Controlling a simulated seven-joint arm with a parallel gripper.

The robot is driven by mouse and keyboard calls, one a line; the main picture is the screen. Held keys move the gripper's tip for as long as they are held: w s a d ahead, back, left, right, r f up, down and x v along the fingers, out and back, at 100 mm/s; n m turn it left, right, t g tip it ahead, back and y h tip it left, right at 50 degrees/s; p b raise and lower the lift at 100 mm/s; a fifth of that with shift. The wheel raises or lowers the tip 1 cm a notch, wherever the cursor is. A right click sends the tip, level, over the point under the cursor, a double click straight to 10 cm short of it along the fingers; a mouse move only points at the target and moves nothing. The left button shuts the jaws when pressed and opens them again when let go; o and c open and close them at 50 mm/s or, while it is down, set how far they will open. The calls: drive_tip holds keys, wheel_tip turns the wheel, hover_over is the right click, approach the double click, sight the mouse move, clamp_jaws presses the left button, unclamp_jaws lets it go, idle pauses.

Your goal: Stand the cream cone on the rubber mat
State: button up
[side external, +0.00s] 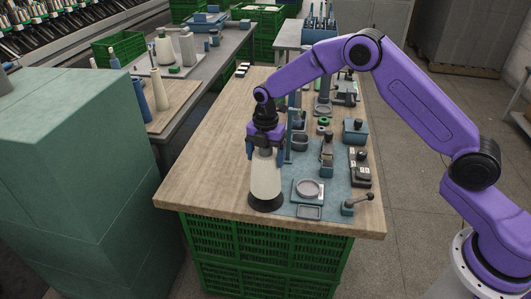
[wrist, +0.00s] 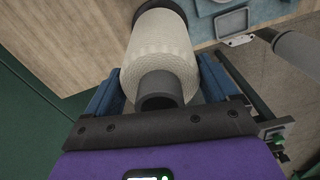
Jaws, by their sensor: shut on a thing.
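The cream cone (side external: 266,180) is upright, wide end down, between the blue fingers of my gripper (side external: 265,154) near the front of the wooden table. My gripper is shut on its upper part. The black round rubber mat (side external: 266,205) lies directly beneath the cone, mostly covered by it. I cannot tell whether the base touches the mat or hangs just above it. In the wrist view the cone (wrist: 160,48) points its dark narrow end at the camera, between the fingers (wrist: 160,85). A dark rim of the mat (wrist: 153,5) shows past its wide end.
A blue-grey work surface (side external: 285,209) right of the cone holds a round-dished plate (side external: 308,189), a small tray (side external: 309,212) and a lever device (side external: 357,204). A blue post (side external: 289,143) stands close behind on the right. The wooden tabletop (side external: 212,170) is clear on the left.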

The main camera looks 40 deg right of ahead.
drive_tip(key=shift+f, duration=1)
idle(0.7)
drive_tip(key=shift+f, duration=0.3)
drive_tip(key=o, duration=0.7)
drive_tip(key=shift+o, duration=0.2)
wheel_tip(320, 180, up, 18)
drive_tip(key=shift+f, duration=0.25)
drive_tip(key=shift+s, duration=0.1)
